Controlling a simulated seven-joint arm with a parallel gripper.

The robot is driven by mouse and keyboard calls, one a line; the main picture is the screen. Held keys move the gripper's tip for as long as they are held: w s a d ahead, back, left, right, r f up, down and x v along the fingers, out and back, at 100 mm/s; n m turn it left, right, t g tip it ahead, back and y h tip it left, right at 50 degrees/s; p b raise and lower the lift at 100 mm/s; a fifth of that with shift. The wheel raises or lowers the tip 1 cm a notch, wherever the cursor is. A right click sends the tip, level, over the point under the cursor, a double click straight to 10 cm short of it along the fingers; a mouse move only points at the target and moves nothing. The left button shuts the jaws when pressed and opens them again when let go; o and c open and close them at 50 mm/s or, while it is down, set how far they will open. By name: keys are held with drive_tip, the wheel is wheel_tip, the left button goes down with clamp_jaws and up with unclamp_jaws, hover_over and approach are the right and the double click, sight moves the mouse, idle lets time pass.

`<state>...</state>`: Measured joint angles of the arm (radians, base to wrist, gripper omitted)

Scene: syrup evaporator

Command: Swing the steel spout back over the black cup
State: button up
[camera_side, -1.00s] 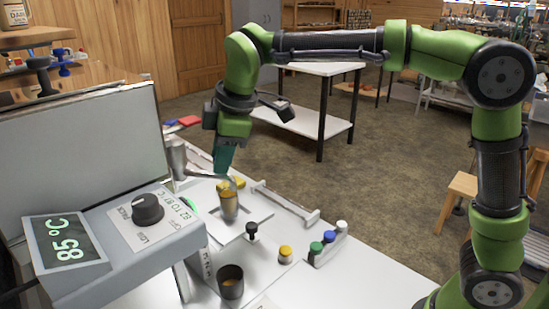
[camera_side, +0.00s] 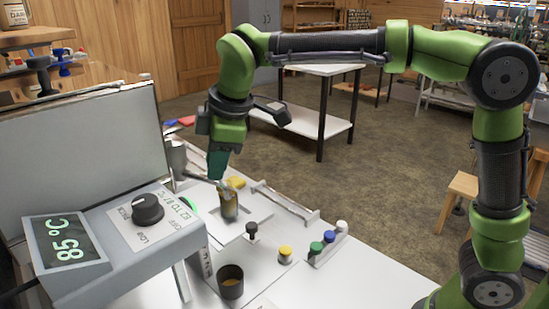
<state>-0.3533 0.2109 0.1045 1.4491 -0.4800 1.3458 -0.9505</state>
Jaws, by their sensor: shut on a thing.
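The steel spout (camera_side: 202,180) runs from the grey cylinder at the evaporator's side toward the right, its end close above a cup with amber contents (camera_side: 229,208). My gripper (camera_side: 219,178) points down and is shut on the spout near its outer end; the fingertips are small and partly hidden. The black cup (camera_side: 230,284) stands upright on the white table at the front, apart from the spout and my gripper. A little amber shows inside it.
The evaporator's control box (camera_side: 145,230) with a black knob and 85 °C display stands at left. A black-knobbed piece (camera_side: 251,230), a yellow-capped jar (camera_side: 285,253) and a rack of capped vials (camera_side: 328,245) stand right of the cups. The table's front right is clear.

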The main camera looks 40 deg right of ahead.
drive_tip(key=shift+a, duration=0.1)
drive_tip(key=shift+s+a, duration=0.15)
drive_tip(key=shift+a, duration=0.4)
drive_tip(key=shift+s+a, duration=0.15)
drive_tip(key=shift+a, duration=0.8)
drive_tip(key=o, duration=0.6)
drive_tip(key=shift+r, duration=0.1)
drive_tip(key=v, duration=0.4)
drive_tip(key=shift+s+d+r, duration=0.1)
drive_tip(key=shift+s+r, duration=0.05)
drive_tip(key=shift+r, duration=0.2)
